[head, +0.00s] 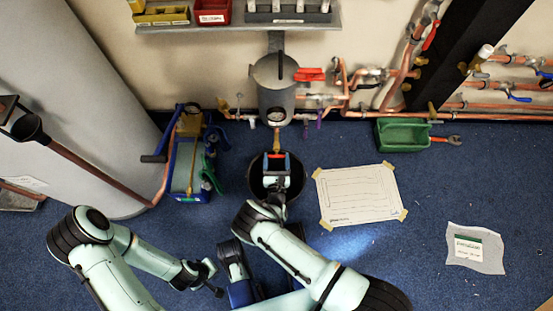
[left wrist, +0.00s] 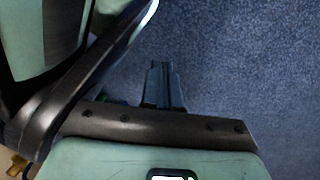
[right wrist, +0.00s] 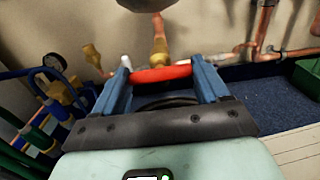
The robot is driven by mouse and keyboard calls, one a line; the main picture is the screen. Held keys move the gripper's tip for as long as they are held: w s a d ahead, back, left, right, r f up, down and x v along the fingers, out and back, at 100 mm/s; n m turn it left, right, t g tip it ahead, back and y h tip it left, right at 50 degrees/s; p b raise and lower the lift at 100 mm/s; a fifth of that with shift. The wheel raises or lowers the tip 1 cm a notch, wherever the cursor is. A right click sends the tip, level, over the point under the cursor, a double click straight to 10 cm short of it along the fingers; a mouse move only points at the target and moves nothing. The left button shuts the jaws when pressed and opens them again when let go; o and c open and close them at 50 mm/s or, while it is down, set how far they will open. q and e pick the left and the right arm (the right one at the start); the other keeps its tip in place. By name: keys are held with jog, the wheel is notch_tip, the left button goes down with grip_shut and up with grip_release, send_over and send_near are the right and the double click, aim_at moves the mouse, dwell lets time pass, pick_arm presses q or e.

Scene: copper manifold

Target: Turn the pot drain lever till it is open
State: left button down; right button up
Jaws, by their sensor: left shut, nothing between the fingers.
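The grey pot (head: 272,95) hangs on the wall, with a gauge on its front and a brass drain valve (head: 277,140) below it. In the right wrist view the brass drain (right wrist: 159,45) comes down from the pot's underside (right wrist: 145,4). The red drain lever (right wrist: 160,73) lies crosswise below the brass. My right gripper (head: 275,158) is at the lever; its blue fingers (right wrist: 162,80) stand wide apart, one at each end of the red bar. Whether they touch it, I cannot tell. My left gripper (left wrist: 161,72) is shut and empty, above blue carpet.
A black bucket (head: 256,182) stands under the drain, partly hidden by my right arm. A blue tool carrier (head: 188,196) stands left of it, with a grey tank (head: 95,100) beyond. A green bin (head: 402,135) and a paper sheet (head: 358,194) lie right. Copper pipes run along the wall.

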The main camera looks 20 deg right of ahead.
pick_arm(q)
jog(key=shift+s+f, duration=0.1)
pick_arm(e)
jog(key=shift+n, duration=0.3)
jog(key=n+b, duration=0.1)
jog(key=n, duration=0.3)
jog(key=shift+n, duration=0.3)
jog(key=n, duration=0.4)
jog(key=shift+n, duration=0.3)
jog(key=n, duration=0.3)
jog(key=shift+n+b, duration=0.3)
pick_arm(q)
jog(key=shift+s+a+f+g, duration=0.1)
jog(key=shift+s+f+g, duration=0.2)
jog(key=shift+s, duration=0.45)
jog(key=shift+s+a+f+g, duration=0.1)
jog(key=shift+s+f+g, duration=0.1)
jog(key=shift+s+f, duration=0.4)
pick_arm(e)
jog(key=shift+n, duration=2.2)
pick_arm(q)
jog(key=shift+s+r, duration=0.15)
jog(key=shift+r, duration=0.05)
pick_arm(e)
jog(key=shift+d, duration=0.1)
jog(key=o, duration=1.1)
jog(key=shift+c, duration=0.2)
